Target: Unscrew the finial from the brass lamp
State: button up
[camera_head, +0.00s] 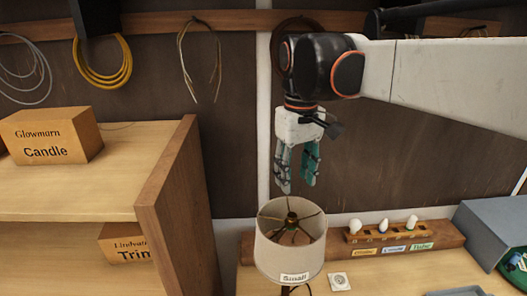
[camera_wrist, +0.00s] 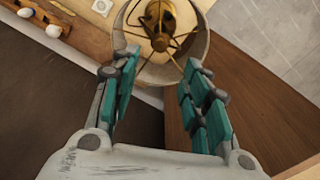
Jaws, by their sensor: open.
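The lamp's cream drum shade (camera_head: 278,252) stands on the bench with a "Small" label on its front. Inside its open top, a dark brass finial (camera_head: 291,217) sits at the centre of the spider arms. In the wrist view the finial (camera_wrist: 160,42) shows beyond my fingertips, inside the shade (camera_wrist: 140,72). My gripper (camera_head: 297,186) is open and empty, pointing down above the shade and apart from it. In the wrist view its teal-padded fingers (camera_wrist: 160,58) are spread either side of the line to the finial. The lamp's base is mostly hidden below the shade.
A wooden rack (camera_head: 447,240) with several bulbs stands right of the lamp. A small white plate (camera_head: 339,281) lies on the bench. A grey bin (camera_head: 497,232) is far right. A wooden shelf (camera_head: 165,195) with a "Candle" box (camera_head: 52,137) rises at left.

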aim_at(292, 216)
notch_tip(292, 216, down, 11)
jog(key=shift+r+p, duration=0.1)
jog(key=shift+p, duration=0.2)
jog(key=shift+c, duration=0.6)
grip_shut()
jog(key=c, duration=0.6)
grip_release()
grip_shut()
jog(key=n, duration=0.3)
jog(key=shift+n, duration=0.4)
jog(key=n, duration=0.4)
jog(key=shift+s+a+b, duration=0.1)
jog(key=shift+b, duration=0.2)
